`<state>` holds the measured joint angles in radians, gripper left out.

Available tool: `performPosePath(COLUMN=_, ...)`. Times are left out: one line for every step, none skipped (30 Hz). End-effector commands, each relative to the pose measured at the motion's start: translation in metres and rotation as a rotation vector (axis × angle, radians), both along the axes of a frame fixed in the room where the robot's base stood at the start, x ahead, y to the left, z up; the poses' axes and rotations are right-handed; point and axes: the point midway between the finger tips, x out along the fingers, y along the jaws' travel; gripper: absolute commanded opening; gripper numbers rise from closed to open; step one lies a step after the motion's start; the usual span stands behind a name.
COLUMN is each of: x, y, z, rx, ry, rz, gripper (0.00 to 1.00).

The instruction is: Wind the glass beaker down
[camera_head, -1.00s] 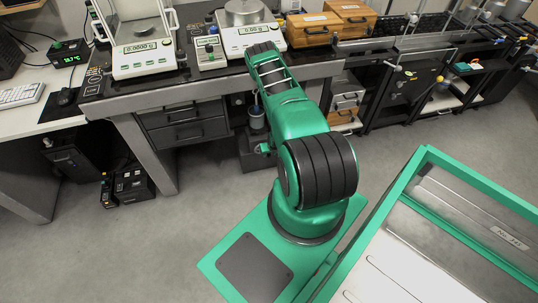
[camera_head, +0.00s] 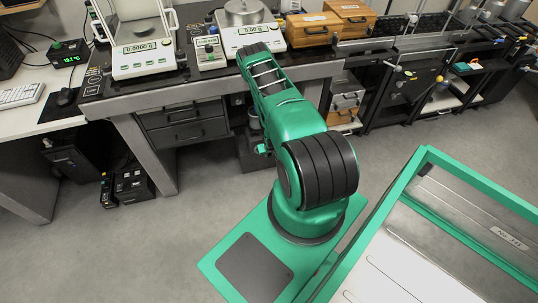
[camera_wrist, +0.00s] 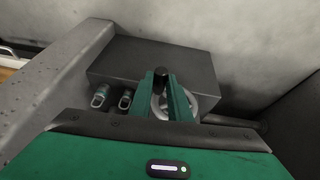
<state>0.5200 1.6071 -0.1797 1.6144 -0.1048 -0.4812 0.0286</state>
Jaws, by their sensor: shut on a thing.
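In the wrist view my gripper (camera_wrist: 162,92) is shut on a black knob (camera_wrist: 161,75) standing up between its two green fingers. Just behind and right of the fingers is a pale round handwheel (camera_wrist: 204,102), partly hidden by them. The wheel sits at the front of a dark grey box (camera_wrist: 150,62). In the head view a greyish cylinder (camera_head: 254,121), possibly the glass beaker, shows below the bench, partly hidden by my arm. I cannot tell its contents or exact height.
Two metal fittings (camera_wrist: 113,98) stick out left of the wheel. A grey beam (camera_wrist: 65,85) runs along the left in the wrist view. Balances (camera_head: 250,35) and wooden boxes (camera_head: 312,30) stand on the bench above. Drawers (camera_head: 180,125) are left of my arm. The floor in front is clear.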

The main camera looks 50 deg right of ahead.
Motion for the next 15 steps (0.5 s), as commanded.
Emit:
performPosePath(x=0.0015, y=0.0030, z=0.0008, rx=-0.023, ry=0.016, rz=0.005, gripper=0.00)
performPosePath(x=0.0018, y=0.0039, z=0.0013, rx=-0.040, ry=0.026, rz=0.006, gripper=0.00)
performPosePath(x=0.0023, y=0.0048, z=0.0021, rx=-0.065, ry=0.041, rz=0.007, gripper=0.00)
performPosePath(x=0.0027, y=0.0055, z=0.0027, rx=-0.085, ry=0.054, rz=0.007, gripper=0.00)
performPosePath(x=0.0030, y=0.0060, z=0.0034, rx=-0.106, ry=0.067, rz=0.008, gripper=0.00)
performPosePath(x=0.0033, y=0.0064, z=0.0045, rx=-0.137, ry=0.086, rz=0.009, gripper=0.00)
performPosePath(x=0.0036, y=0.0067, z=0.0052, rx=-0.160, ry=0.099, rz=0.008, gripper=0.00)
performPosePath(x=0.0044, y=0.0077, z=0.0059, rx=-0.183, ry=0.112, rz=0.010, gripper=0.00)
performPosePath(x=0.0049, y=0.0084, z=0.0067, rx=-0.217, ry=0.133, rz=0.010, gripper=0.00)
performPosePath(x=0.0052, y=0.0090, z=0.0072, rx=-0.240, ry=0.147, rz=0.009, gripper=0.00)
performPosePath(x=0.0054, y=0.0100, z=0.0076, rx=-0.264, ry=0.162, rz=0.009, gripper=0.00)
performPosePath(x=0.0057, y=0.0104, z=0.0087, rx=-0.298, ry=0.182, rz=0.009, gripper=0.00)
performPosePath(x=0.0061, y=0.0108, z=0.0094, rx=-0.322, ry=0.197, rz=0.009, gripper=0.00)
performPosePath(x=0.0069, y=0.0115, z=0.0101, rx=-0.346, ry=0.211, rz=0.010, gripper=0.00)
performPosePath(x=0.0066, y=0.0124, z=0.0104, rx=-0.378, ry=0.230, rz=0.009, gripper=0.00)
